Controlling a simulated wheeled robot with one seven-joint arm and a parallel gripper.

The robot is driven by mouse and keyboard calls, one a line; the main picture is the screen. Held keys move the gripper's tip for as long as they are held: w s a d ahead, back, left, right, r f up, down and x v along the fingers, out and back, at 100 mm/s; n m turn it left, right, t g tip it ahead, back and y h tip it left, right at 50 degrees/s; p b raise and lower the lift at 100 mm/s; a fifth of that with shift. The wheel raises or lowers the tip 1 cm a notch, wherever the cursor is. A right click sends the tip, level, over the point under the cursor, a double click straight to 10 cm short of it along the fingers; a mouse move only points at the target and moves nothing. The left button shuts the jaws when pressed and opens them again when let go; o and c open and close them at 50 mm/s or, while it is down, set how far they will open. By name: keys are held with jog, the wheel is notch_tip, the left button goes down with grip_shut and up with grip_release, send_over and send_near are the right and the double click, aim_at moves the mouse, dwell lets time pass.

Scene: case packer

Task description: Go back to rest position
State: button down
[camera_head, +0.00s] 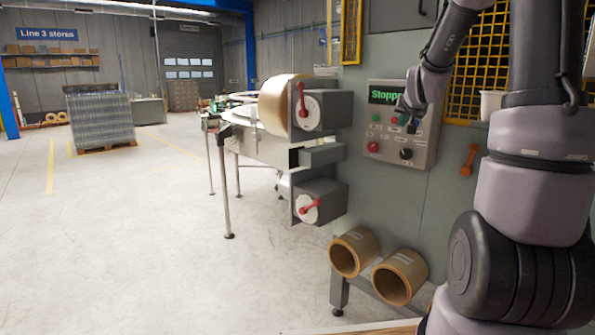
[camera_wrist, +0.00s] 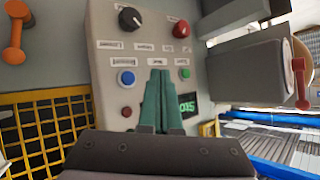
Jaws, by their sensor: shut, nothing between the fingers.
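My gripper (camera_head: 408,122) is in front of the control panel (camera_head: 420,154) in the head view. In the wrist view its two green fingers (camera_wrist: 160,82) are together, with nothing between them, and point at the panel face. The fingertips lie near a green button (camera_wrist: 184,73) and a blue button (camera_wrist: 126,77); I cannot tell whether they touch the panel. A red button (camera_head: 373,147) and a black knob (camera_head: 406,153) sit lower on the panel.
A tape roll (camera_head: 285,101) and units with red levers (camera_head: 308,205) stick out left of the panel. Yellow mesh guarding (camera_head: 478,58) stands at the right. The floor (camera_head: 120,240) at the left is open.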

jog(key=s+a+r+g+y, duration=0.1)
jog(key=s+a+r, duration=0.2)
jog(key=s+a, duration=0.3)
jog(key=s+a+r+g+y, duration=0.1)
jog(key=s+a+r, duration=0.25)
jog(key=s, duration=0.55)
jog(key=s+a+g+y, duration=0.1)
jog(key=s+a, duration=0.2)
jog(key=s, duration=0.6)
jog(key=s+a+f+n+g+y, duration=0.1)
jog(key=s+a, duration=0.2)
jog(key=s, duration=0.6)
jog(key=shift+s+f+y, duration=0.15)
jog(key=shift+f+y, duration=0.05)
jog(key=shift+y, duration=0.1)
